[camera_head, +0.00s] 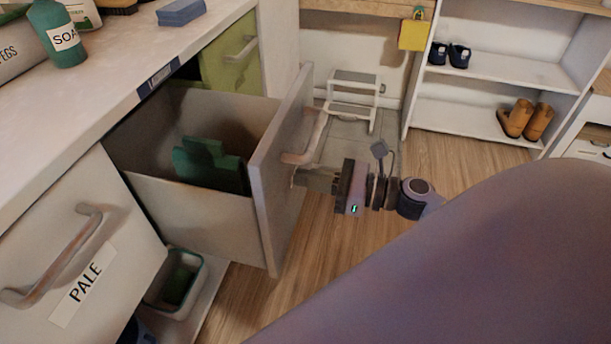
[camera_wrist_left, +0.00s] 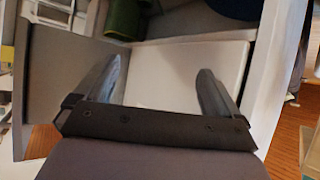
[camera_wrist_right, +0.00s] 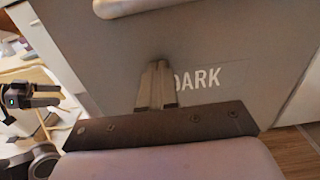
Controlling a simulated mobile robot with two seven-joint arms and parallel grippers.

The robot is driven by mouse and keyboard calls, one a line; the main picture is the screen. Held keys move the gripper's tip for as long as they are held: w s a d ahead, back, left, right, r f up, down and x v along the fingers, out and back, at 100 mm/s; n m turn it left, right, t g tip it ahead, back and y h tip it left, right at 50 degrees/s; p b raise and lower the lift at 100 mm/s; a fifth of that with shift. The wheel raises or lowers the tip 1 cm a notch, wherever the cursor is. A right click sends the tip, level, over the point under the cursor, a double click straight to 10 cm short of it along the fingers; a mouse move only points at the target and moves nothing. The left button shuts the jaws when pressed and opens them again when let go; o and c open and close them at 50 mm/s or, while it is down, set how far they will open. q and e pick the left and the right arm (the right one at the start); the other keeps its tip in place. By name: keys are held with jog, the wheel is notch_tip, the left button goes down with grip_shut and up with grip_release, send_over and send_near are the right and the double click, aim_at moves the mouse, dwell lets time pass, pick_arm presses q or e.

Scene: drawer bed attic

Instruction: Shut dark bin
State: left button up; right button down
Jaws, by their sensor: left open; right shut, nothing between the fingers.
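The dark bin (camera_head: 190,215) is pulled well out of the counter, its front panel facing right with a bar handle (camera_head: 303,140). A dark green block-like thing (camera_head: 208,168) stands inside it. The right wrist view shows the front (camera_wrist_right: 225,50) lettered DARK. My right gripper (camera_head: 299,178) is shut and empty, its fingertips at the front panel below the handle; whether they touch cannot be told. It also shows in the right wrist view (camera_wrist_right: 158,68). My left gripper (camera_wrist_left: 163,68) is open and empty over a pale surface; I cannot make it out in the head view.
The bin labelled PALE (camera_head: 75,235) is on the near left, beside a small tray (camera_head: 177,285) low down. A green-fronted drawer (camera_head: 228,55) is beyond. A step stool (camera_head: 352,95) and shoe shelves (camera_head: 490,65) stand behind. Wooden floor lies right of the dark bin.

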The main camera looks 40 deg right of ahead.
jog(key=shift+w+a, duration=0.25)
jog(key=shift+w, duration=0.05)
jog(key=shift+w+a, duration=0.35)
jog(key=shift+w, duration=0.05)
jog(key=b, duration=0.2)
send_near(184, 156)
jog(key=a+r, duration=0.2)
jog(key=shift+s+a+r, duration=0.2)
jog(key=shift+r, duration=0.1)
jog(key=b+x, duration=0.1)
jog(key=x, duration=0.5)
jog(key=shift+w+a+b, duration=0.25)
jog(key=shift+a+b, duration=0.05)
jog(key=shift+w+a, duration=0.25)
pick_arm(q)
jog(key=shift+w+d+r+m+t+h, duration=0.2)
jog(key=shift+w+d+r+h, duration=0.1)
jog(key=shift+d, duration=0.3)
jog(key=shift+w+d+r+m+t+h, duration=0.15)
jog(key=shift+d+r+t+h, duration=0.1)
jog(key=shift+d, duration=0.35)
pick_arm(e)
jog(key=shift+r, duration=0.15)
jog(key=shift+w+r, duration=0.1)
jog(key=shift+r, duration=0.1)
pick_arm(q)
jog(key=shift+s+f, duration=0.1)
jog(key=shift+f, duration=0.05)
